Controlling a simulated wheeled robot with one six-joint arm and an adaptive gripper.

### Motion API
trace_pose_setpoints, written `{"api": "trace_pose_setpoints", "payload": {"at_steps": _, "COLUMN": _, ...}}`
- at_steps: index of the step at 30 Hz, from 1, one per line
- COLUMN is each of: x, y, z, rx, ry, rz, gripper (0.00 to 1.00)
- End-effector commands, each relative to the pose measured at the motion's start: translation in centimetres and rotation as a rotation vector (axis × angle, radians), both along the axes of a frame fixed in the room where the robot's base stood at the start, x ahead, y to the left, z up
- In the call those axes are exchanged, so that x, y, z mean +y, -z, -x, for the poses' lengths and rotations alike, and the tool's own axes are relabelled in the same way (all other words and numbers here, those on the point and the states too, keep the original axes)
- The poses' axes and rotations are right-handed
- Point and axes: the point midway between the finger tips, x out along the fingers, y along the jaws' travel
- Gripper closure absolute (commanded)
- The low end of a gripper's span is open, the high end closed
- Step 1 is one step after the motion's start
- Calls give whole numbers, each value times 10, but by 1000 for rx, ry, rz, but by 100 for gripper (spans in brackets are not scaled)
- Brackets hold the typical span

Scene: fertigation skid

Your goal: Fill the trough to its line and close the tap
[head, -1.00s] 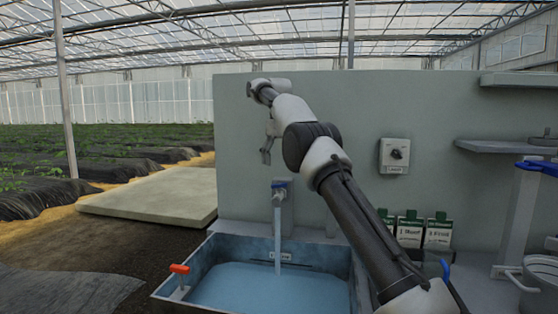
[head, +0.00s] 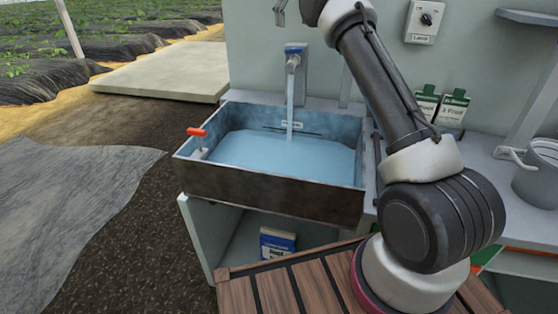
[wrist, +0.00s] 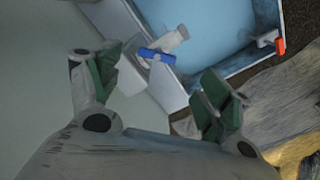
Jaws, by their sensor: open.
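The metal trough (head: 270,190) stands in the middle of the head view with blue water (head: 285,153) in it. A tap (head: 292,62) with a blue handle on the wall above pours a stream into the trough. A dark line with a small label (head: 291,126) marks the trough's back wall; the water surface looks below it. My gripper (head: 280,10) is partly cut off at the top of the head view, above the tap. In the wrist view my gripper (wrist: 162,90) is open and empty, with the blue tap handle (wrist: 157,55) beyond and between its fingers, apart from them.
An orange-handled valve (head: 197,132) sits at the trough's left rim; it also shows in the wrist view (wrist: 279,46). A labelled switch box (head: 425,20) and green-and-white packets (head: 440,106) are to the right. A metal pot (head: 538,172) stands at far right.

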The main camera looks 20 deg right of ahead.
Motion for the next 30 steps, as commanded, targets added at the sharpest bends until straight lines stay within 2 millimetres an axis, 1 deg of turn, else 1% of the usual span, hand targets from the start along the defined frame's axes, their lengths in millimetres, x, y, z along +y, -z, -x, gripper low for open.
{"api": "trace_pose_setpoints", "payload": {"at_steps": 17, "x": -1, "y": -1, "z": 0, "rx": -2, "ry": 1, "rz": 0, "gripper": 21}}
{"api": "trace_pose_setpoints", "payload": {"at_steps": 19, "x": -2, "y": -12, "z": 2, "rx": -17, "ry": 2, "rz": -1, "gripper": 21}}
{"api": "trace_pose_setpoints", "payload": {"at_steps": 20, "x": -3, "y": -20, "z": 4, "rx": -29, "ry": 3, "rz": -2, "gripper": 21}}
{"api": "trace_pose_setpoints", "payload": {"at_steps": 21, "x": -4, "y": -33, "z": 9, "rx": -44, "ry": 5, "rz": -4, "gripper": 21}}
{"api": "trace_pose_setpoints", "payload": {"at_steps": 23, "x": -7, "y": -48, "z": 19, "rx": -48, "ry": 8, "rz": -4, "gripper": 21}}
{"api": "trace_pose_setpoints", "payload": {"at_steps": 25, "x": -10, "y": -63, "z": 35, "rx": -46, "ry": 11, "rz": -8, "gripper": 21}}
{"api": "trace_pose_setpoints", "payload": {"at_steps": 27, "x": -12, "y": -70, "z": 47, "rx": -68, "ry": 11, "rz": -17, "gripper": 21}}
{"api": "trace_pose_setpoints", "payload": {"at_steps": 30, "x": -14, "y": -67, "z": 57, "rx": -123, "ry": 7, "rz": -32, "gripper": 21}}
